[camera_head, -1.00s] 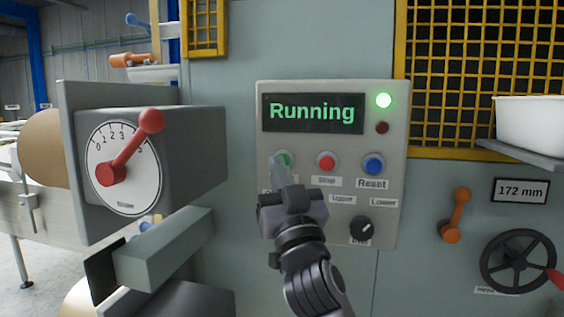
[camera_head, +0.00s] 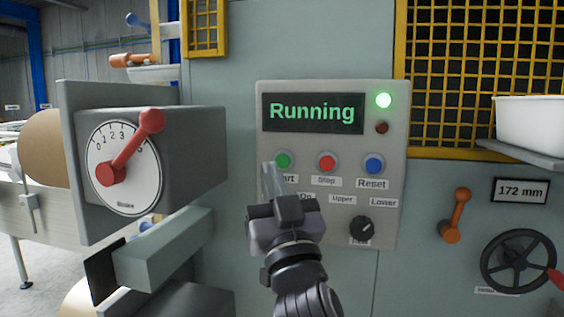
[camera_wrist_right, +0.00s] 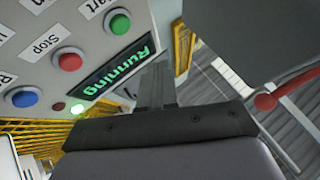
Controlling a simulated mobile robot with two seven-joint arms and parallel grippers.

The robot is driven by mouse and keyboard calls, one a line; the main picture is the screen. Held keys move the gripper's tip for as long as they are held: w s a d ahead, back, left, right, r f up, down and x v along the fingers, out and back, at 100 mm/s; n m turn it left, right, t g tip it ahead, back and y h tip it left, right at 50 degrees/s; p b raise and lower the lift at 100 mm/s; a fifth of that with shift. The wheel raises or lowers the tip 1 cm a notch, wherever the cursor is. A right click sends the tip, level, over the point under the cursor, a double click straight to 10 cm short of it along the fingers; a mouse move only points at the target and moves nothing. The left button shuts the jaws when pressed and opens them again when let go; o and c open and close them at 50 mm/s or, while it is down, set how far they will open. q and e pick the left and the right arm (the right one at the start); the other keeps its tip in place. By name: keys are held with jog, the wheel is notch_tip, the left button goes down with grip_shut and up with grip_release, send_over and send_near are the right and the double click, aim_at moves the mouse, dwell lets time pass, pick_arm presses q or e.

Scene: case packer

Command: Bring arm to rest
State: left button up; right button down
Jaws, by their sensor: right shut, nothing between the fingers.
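My right gripper (camera_head: 271,180) is shut and empty in front of the control panel (camera_head: 394,205). Its fingertips are just left of and below the green Start button (camera_head: 283,160), and the gripper partly covers the labels there. In the right wrist view the shut fingers (camera_wrist_right: 153,85) point toward the panel's edge near the display, with the green button (camera_wrist_right: 117,21) to their left. The display (camera_head: 313,113) reads "Running" and the green lamp (camera_head: 384,100) above the dark red lamp (camera_head: 382,127) is lit. My left gripper is not in view.
A grey box with a dial and red lever (camera_head: 135,145) juts out left of my right gripper. To the right are an orange lever (camera_head: 457,215), a black handwheel (camera_head: 518,262) and a white bin (camera_head: 530,125) on a shelf. Yellow mesh (camera_head: 480,70) covers the upper right.

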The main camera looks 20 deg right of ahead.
notch_tip(320, 180, down, 30)
jog(key=s+d+n+g+y, duration=0.2)
jog(key=g+y, duration=0.1)
jog(key=g, duration=0.4)
jog(key=s+d+f+g, duration=0.1)
jog(key=s+f+g, duration=0.3)
jog(key=s+f, duration=0.6)
jog(key=s+d+f+g+p, duration=0.1)
jog(key=s+d+f+g, duration=0.1)
jog(key=s+f, duration=0.8)
notch_tip(320, 180, down, 4)
jog(key=shift+s+r+n+g+y, duration=0.2)
jog(key=shift+r+n+g+y, duration=0.15)
jog(key=shift+g, duration=0.55)
jog(key=shift+f, duration=0.1)
